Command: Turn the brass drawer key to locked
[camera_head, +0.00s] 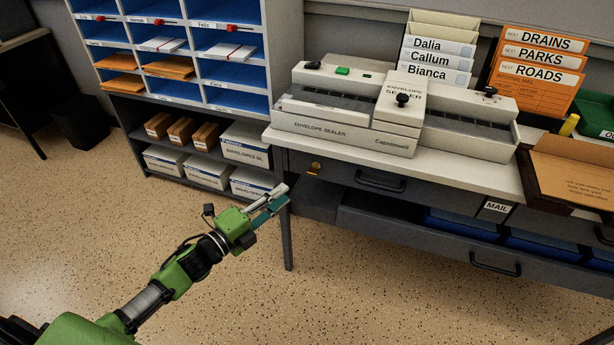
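The brass drawer key (315,168) sits on the front of the dark desk, just under the worktop's left part and left of the upper drawer's handle. It is small here, and I cannot tell which way it is turned. My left gripper (283,195) is below and to the left of the key, near the desk's left front leg. Its two fingers point up and right, look parted, and hold nothing I can see. It does not touch the key. My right gripper is not in view.
The upper drawer (380,181) looks shut; a lower drawer (440,235) stands out with blue bins in it. An envelope sealer (345,130) is on the worktop. Pigeonhole shelves (185,98) stand behind left. The floor (120,220) at left is clear.

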